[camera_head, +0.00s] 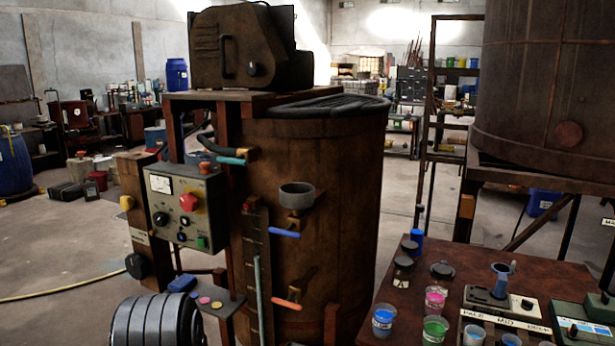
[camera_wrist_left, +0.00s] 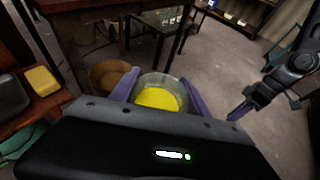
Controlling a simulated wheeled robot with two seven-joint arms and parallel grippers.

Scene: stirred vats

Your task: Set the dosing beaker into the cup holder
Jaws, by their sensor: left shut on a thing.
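My left gripper (camera_wrist_left: 158,84) shows in the left wrist view, with its purple fingers shut on the sides of a clear beaker holding yellow liquid, the dosing beaker (camera_wrist_left: 159,98). The beaker's lower part is hidden behind the gripper body. In the head view the cup holder seems to be the grey ring (camera_head: 297,195) fixed to the front of the rusty vat; it looks empty. Neither the left gripper nor the beaker can be made out in the head view. A dark arm with a purple fingertip, apparently my right gripper (camera_wrist_left: 240,110), is at the right of the left wrist view; its jaw opening is unclear.
Blue (camera_head: 285,233) and orange (camera_head: 287,304) handles stick out from the vat below the ring. A control box (camera_head: 187,207) is at its left. A brown table (camera_head: 400,287) with several cups stands at the right. In the wrist view a brown bowl (camera_wrist_left: 108,74) is beside the beaker.

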